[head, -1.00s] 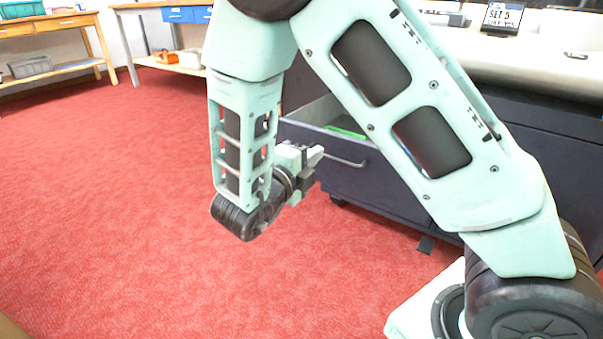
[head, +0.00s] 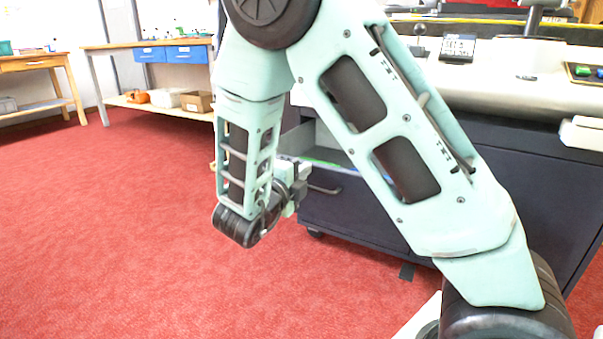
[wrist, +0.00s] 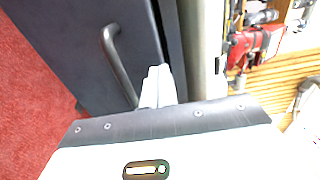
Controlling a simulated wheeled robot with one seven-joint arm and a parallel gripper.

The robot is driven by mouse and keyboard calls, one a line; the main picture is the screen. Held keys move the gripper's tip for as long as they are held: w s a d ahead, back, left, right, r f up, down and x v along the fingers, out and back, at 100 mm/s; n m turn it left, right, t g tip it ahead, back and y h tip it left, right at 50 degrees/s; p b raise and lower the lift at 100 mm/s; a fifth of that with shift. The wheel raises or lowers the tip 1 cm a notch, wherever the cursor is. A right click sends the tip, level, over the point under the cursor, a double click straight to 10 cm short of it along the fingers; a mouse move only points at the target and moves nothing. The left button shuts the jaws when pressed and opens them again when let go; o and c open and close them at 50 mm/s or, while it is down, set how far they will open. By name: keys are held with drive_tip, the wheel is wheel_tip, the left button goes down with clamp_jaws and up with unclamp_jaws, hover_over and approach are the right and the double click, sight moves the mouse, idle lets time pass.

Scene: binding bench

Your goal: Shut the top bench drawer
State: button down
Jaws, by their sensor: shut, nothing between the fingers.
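The top bench drawer (head: 350,207) has a dark blue-grey front with a bar handle (head: 326,189). It stands partly pulled out, with its light inside and something green showing behind the front. My gripper (head: 304,170) is shut and empty, close to the drawer's front near its upper edge. In the wrist view the pale fingertips (wrist: 160,80) lie beside the drawer's handle (wrist: 116,62), toward the upper edge of the dark front (wrist: 68,40). I cannot tell whether they touch it. My arm hides part of the drawer in the head view.
Red carpet (head: 120,230) lies open to the left. A wooden table (head: 150,44) with blue drawers stands at the back left.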

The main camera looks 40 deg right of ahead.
drive_tip(key=b+x, duration=0.2)
drive_tip(key=x, duration=2.9)
drive_tip(key=shift+d+b, duration=0.15)
drive_tip(key=shift+b, duration=0.25)
